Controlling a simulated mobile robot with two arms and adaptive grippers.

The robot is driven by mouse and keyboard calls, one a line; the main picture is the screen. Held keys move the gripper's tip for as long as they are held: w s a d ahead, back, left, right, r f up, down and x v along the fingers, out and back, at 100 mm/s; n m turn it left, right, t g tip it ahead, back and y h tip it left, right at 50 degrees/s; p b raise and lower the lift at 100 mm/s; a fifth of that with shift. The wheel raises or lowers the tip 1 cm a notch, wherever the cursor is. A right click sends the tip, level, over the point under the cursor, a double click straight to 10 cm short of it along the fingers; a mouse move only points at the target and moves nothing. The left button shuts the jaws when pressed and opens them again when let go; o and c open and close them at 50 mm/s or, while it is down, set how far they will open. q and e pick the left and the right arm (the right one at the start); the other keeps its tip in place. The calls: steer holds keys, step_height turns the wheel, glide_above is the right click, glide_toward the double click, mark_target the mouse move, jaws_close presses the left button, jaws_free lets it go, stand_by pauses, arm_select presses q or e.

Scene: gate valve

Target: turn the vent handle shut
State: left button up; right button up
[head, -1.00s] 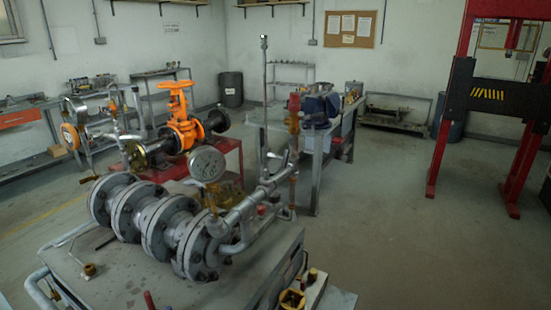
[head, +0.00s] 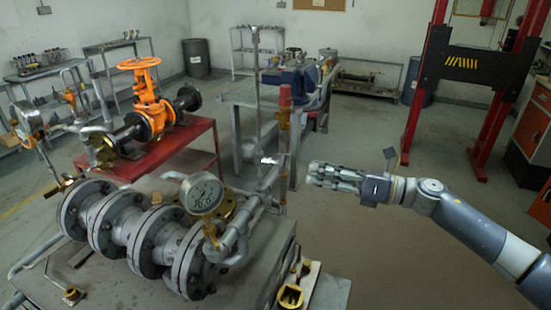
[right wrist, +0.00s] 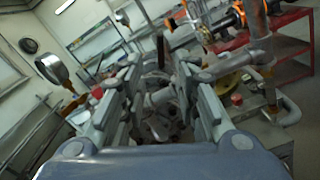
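My right gripper (head: 318,175) reaches in from the right in the head view, level, with its fingertips to the right of the vertical pipe with the red top (head: 285,105). In the right wrist view its two fingers (right wrist: 158,95) stand apart with nothing clearly held between them. A small pale lever-like piece (head: 268,160) sits on the pipework left of the gripper; I cannot tell if it is the vent handle. The flanged grey pipe assembly (head: 125,225) lies on the near bench, with a round gauge (head: 203,193) above it. My left gripper is not in view.
An orange handwheel valve (head: 140,85) stands on a red table (head: 190,140) behind the assembly. A yellow fitting (head: 290,296) sits at the bench's front right. A workbench (head: 235,95) stands behind the vertical pipes. Floor right of the bench is open.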

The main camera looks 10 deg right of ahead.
mark_target(283, 169)
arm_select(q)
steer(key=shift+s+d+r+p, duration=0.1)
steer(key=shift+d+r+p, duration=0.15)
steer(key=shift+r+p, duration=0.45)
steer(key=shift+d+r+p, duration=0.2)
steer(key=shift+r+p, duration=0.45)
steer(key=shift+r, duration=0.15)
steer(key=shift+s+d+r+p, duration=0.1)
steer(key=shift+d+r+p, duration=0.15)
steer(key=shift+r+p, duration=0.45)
arm_select(e)
steer(key=shift+x, duration=4.9)
steer(key=shift+w+d, duration=0.1)
jaws_close()
